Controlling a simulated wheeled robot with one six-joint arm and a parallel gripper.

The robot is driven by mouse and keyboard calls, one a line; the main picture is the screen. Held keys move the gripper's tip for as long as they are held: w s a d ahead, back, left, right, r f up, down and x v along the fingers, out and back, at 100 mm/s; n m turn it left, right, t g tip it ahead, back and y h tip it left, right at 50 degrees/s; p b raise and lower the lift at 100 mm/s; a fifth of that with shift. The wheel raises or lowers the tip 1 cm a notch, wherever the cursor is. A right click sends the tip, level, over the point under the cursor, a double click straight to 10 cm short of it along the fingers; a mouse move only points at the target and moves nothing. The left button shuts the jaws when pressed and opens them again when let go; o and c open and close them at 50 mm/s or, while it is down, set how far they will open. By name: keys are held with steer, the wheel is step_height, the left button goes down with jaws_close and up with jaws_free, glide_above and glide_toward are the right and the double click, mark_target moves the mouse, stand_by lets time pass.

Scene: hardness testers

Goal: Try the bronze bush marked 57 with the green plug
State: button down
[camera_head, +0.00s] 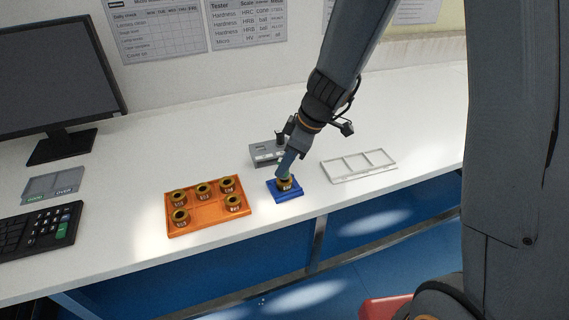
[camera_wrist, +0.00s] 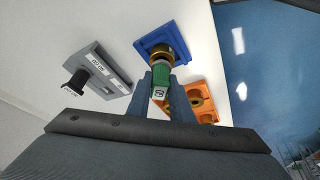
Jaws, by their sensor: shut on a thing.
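My gripper (camera_head: 285,170) is over the blue block (camera_head: 291,197). In the wrist view my gripper (camera_wrist: 165,92) is shut on the green plug (camera_wrist: 162,77), which has a white label on its near end. A bronze bush (camera_head: 286,186) sits on the blue block. In the wrist view the bush (camera_wrist: 166,50) is right at the plug's far end, in line with it. I cannot tell how far the plug is inside the bush. The mark on this bush is hidden.
An orange tray (camera_head: 206,213) holds several bronze bushes. A grey holder (camera_head: 262,150) stands behind the blue block; the wrist view shows a black plug (camera_wrist: 76,80) in it. A white divided tray (camera_head: 345,178) is empty at right.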

steer(key=shift+f+b, duration=0.3)
steer(key=shift+b, duration=0.1)
stand_by(0.5)
steer(key=shift+r+b, duration=0.9)
steer(key=shift+r, duration=0.35)
stand_by(3.0)
stand_by(0.3)
steer(key=shift+r+p, duration=1.1)
steer(key=shift+r, duration=0.95)
